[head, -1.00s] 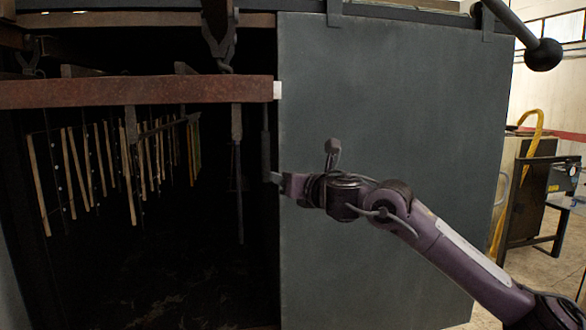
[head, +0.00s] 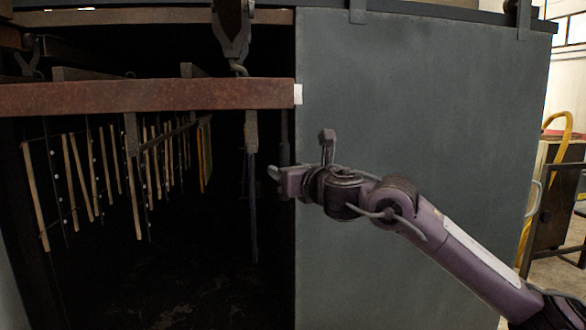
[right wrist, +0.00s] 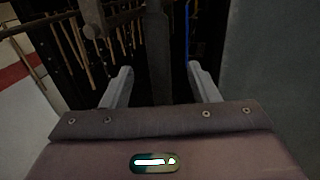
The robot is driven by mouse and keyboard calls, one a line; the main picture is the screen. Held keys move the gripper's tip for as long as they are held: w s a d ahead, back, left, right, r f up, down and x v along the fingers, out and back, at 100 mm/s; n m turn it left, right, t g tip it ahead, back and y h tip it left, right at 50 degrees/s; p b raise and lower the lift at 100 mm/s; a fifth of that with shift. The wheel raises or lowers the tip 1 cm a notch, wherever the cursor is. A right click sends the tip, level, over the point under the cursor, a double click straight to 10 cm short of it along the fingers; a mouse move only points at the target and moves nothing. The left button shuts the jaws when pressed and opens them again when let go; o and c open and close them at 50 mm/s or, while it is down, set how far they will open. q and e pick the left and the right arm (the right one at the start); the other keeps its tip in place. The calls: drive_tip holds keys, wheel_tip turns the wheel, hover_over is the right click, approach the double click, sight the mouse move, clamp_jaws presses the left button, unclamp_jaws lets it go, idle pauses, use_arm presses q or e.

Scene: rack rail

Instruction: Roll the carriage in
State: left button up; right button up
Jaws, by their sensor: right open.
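The carriage appears to be the rust-red beam (head: 150,96) across the dark opening, with a white end at its right. Several thin wooden strips (head: 78,175) and dark rods hang behind and below it. A dark upright bar (head: 251,140) hangs near its right end. My right gripper (head: 274,172) is just right of this bar, in front of the door's left edge. In the right wrist view its two fingers (right wrist: 160,80) are open, with a dark upright bar (right wrist: 158,50) showing between them. I cannot tell how deep it sits. My left gripper is out of view.
A large grey sliding door (head: 410,110) covers the right of the opening. A dark hook (head: 233,40) hangs above the beam's right end. A brown cabinet (head: 560,200) and a yellow hose (head: 527,240) stand at the far right. The inside of the chamber is very dark.

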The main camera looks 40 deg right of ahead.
drive_tip(key=shift+w+d+f, duration=0.15)
drive_tip(key=shift+w+f, duration=0.05)
drive_tip(key=shift+w, duration=0.2)
drive_tip(key=shift+w+d+f, duration=0.15)
drive_tip(key=shift+w, duration=0.25)
drive_tip(key=shift+w+r+p, duration=0.3)
drive_tip(key=shift+w+p, duration=0.15)
drive_tip(key=shift+p, duration=0.45)
drive_tip(key=shift+w+f, duration=0.1)
drive_tip(key=shift+w, duration=0.1)
drive_tip(key=shift+s+a, duration=0.1)
drive_tip(key=shift+s, duration=0.05)
drive_tip(key=c, duration=0.6)
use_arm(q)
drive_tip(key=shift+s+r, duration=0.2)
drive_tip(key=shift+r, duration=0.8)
use_arm(e)
clamp_jaws()
